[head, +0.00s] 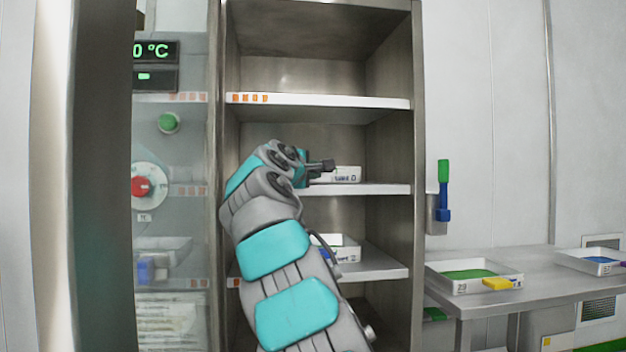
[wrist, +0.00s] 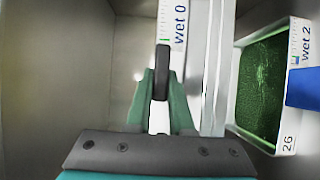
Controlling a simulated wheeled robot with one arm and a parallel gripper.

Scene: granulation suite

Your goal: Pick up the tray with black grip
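The tray with the black grip is white and labelled "wet 0" (wrist: 178,30). In the head view this white tray (head: 347,174) sits on the middle shelf of the steel cabinet, its left part hidden by my arm. Its black grip (wrist: 162,72) points toward me in the wrist view. My gripper (wrist: 162,88) has its two green fingers on either side of the black grip, with no clear gap, so it looks shut on it. In the head view my gripper (head: 312,168) is at the tray's front left.
A white tray "wet 2" (wrist: 294,85) with green granules and a blue grip is on the shelf below; it shows in the head view (head: 349,249). Cabinet walls stand close on both sides. A side table (head: 520,290) at right holds a yellow-gripped tray (head: 445,286).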

